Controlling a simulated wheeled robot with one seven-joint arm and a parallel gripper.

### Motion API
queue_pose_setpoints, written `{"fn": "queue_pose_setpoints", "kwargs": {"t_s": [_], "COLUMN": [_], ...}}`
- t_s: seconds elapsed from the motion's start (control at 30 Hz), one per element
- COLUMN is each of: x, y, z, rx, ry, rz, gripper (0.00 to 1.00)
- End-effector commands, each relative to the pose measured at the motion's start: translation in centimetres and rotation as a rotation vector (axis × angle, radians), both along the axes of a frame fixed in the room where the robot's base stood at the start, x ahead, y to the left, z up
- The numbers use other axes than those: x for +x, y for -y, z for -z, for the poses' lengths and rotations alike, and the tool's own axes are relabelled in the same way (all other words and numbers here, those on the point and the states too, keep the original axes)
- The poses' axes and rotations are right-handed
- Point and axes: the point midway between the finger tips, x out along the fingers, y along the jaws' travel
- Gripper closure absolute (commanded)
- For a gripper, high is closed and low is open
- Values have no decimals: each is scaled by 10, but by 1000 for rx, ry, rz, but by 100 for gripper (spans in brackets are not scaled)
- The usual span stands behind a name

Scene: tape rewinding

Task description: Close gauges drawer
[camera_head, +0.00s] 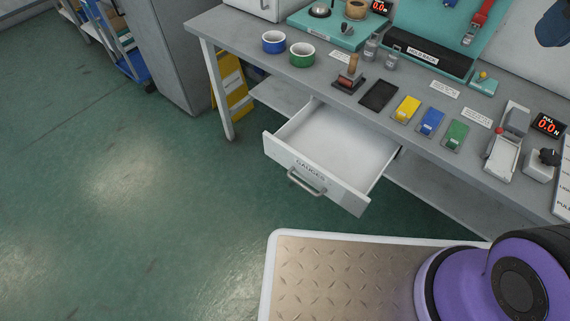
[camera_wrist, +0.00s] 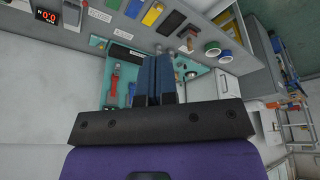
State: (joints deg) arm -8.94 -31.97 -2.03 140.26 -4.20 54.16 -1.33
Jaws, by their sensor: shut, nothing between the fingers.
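The gauges drawer (camera_head: 335,142) is pulled well out from under the grey workbench in the head view. It is white, looks empty inside, and has a grey bar handle (camera_head: 307,183) and a "GAUGES" label on its front. My gripper (camera_wrist: 156,78) shows in the wrist view with its two blue fingers shut together and nothing between them. It is apart from the drawer, which I cannot make out in the wrist view. In the head view only my purple arm shows at the lower right; the gripper is out of that frame.
The workbench (camera_head: 232,40) carries a blue tape roll (camera_head: 274,42), a green roll (camera_head: 302,54), yellow, blue and green blocks, and a red-handled tool. A yellow stepladder (camera_head: 232,88) stands behind the bench leg. The green floor left of the drawer is clear.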

Motion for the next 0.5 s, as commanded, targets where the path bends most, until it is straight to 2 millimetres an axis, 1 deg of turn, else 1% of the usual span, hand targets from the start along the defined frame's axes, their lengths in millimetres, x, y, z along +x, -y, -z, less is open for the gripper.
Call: {"fn": "queue_pose_setpoints", "kwargs": {"t_s": [0.03, 0.2, 0.37, 0.5], "x": [12, 46, 76, 99], "y": [-7, -29, -54, -81], "z": [5, 20, 39, 61], "rx": [-19, -93, -175, -254], "ry": [-39, -139, -227, -301], "rz": [-41, -164, -280, -381], "gripper": [100, 100, 100, 100]}}
